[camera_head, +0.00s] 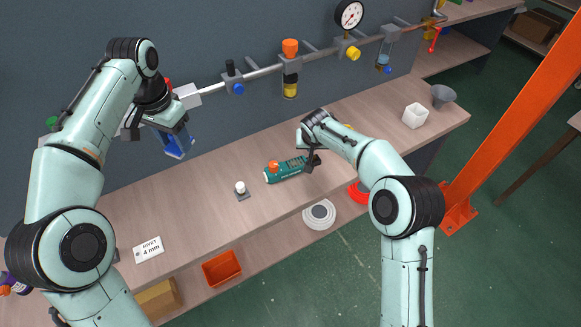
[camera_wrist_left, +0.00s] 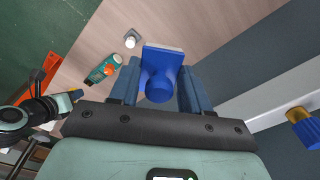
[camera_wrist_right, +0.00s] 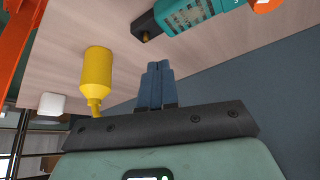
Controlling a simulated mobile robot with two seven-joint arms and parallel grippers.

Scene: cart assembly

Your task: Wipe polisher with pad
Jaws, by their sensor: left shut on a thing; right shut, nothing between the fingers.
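The polisher (camera_head: 284,170) is a teal tool with an orange knob and a dark end, lying on the workbench. It also shows in the left wrist view (camera_wrist_left: 103,70) and partly in the right wrist view (camera_wrist_right: 190,15). My left gripper (camera_head: 176,128) is shut on the pad (camera_head: 179,148), a blue block with a round blue grip and a pale face edge. It holds the pad (camera_wrist_left: 160,84) above the bench, left of the polisher and apart from it. My right gripper (camera_wrist_right: 154,70) is shut and empty, close to the polisher's dark end; contact cannot be told.
A small white knob on a plate (camera_head: 241,189) stands left of the polisher. A yellow bottle (camera_wrist_right: 97,68) is near my right gripper. A white cube (camera_head: 415,116) and a grey funnel (camera_head: 442,95) stand at the right. A pipe with valves (camera_head: 265,72) runs along the wall.

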